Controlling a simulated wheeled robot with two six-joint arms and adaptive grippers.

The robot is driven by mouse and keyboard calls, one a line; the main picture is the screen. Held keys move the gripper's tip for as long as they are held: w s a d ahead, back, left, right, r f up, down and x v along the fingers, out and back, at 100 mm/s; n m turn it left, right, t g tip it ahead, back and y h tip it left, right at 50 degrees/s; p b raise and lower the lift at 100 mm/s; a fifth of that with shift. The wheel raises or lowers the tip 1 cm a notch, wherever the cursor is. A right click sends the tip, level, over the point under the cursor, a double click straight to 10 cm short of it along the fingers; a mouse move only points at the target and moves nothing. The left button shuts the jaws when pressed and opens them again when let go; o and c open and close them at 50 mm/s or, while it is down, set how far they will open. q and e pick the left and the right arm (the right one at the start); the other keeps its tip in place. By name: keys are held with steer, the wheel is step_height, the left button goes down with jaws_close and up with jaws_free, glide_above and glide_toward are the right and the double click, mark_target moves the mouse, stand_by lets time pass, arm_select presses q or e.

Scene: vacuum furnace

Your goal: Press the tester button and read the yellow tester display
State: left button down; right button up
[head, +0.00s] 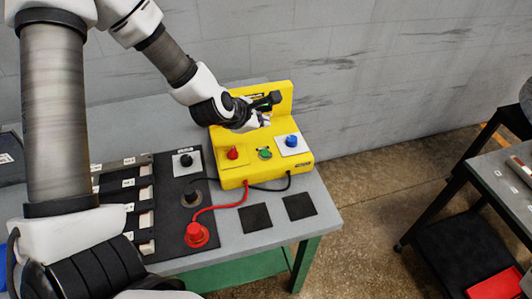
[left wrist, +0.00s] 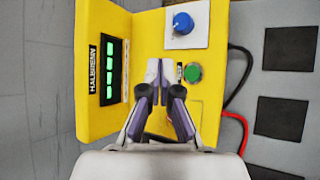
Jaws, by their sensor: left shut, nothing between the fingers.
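The yellow tester (head: 284,100) stands at the right end of the grey table. Its green button (head: 264,153) sits on the sloped front between a red plug (head: 232,153) and a blue knob (head: 292,140). My left gripper (head: 265,122) is over the tester's face, shut and empty. In the left wrist view its closed fingertips (left wrist: 158,72) appear beside the green button (left wrist: 193,72); contact cannot be told. My right gripper is out of view.
Red and black cables run from the tester to a black panel with a red plug (head: 197,235). Two dark square pads (head: 299,206) lie in front of the tester. A labelled rack (head: 122,196) is at left. A dark cart (head: 458,205) with a red tray (head: 495,285) stands at right.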

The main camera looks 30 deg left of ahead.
mark_target(264, 154)
arm_select(q)
steer(key=f+b, duration=0.2)
steer(key=f, duration=0.1)
steer(key=f+b, duration=0.3)
steer(key=w+f+b, duration=0.1)
steer(key=f+b, duration=0.1)
steer(key=f, duration=0.1)
steer(key=shift+w+f, duration=0.1)
steer(key=shift+f, duration=0.2)
steer(key=shift+b, duration=0.3)
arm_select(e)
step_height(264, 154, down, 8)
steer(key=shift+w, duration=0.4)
arm_select(q)
steer(key=shift+r, duration=0.1)
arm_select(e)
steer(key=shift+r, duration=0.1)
arm_select(q)
steer(key=shift+f+b, duration=0.45)
steer(key=shift+b, duration=0.05)
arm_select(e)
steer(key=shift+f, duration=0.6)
